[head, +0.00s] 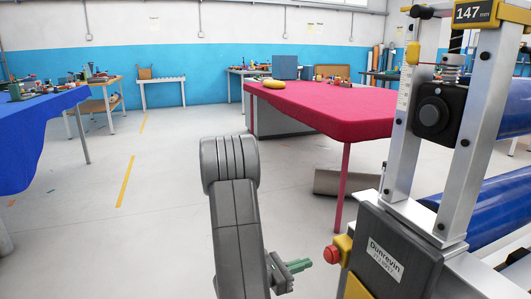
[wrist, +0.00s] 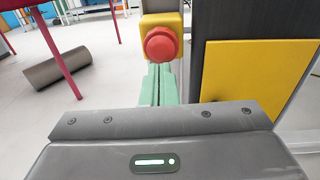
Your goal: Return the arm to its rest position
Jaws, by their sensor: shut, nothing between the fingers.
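My grey arm rises in the lower middle of the head view. My gripper (head: 301,265) has green fingers that are shut and empty, and they point right. In the wrist view the fingers (wrist: 160,80) lie together and point toward a red push button (wrist: 161,45) on a yellow box. In the head view the red button (head: 331,254) is just right of the fingertips, with a small gap in the picture. I cannot tell the exact distance between them.
A machine (head: 385,250) with metal posts, a 147 mm display (head: 476,12) and blue rolls (head: 500,195) stands close on the right. A red-covered table (head: 330,105) is ahead and a blue-covered table (head: 30,130) is left. A grey cylinder (head: 345,183) lies on the floor. The left floor is open.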

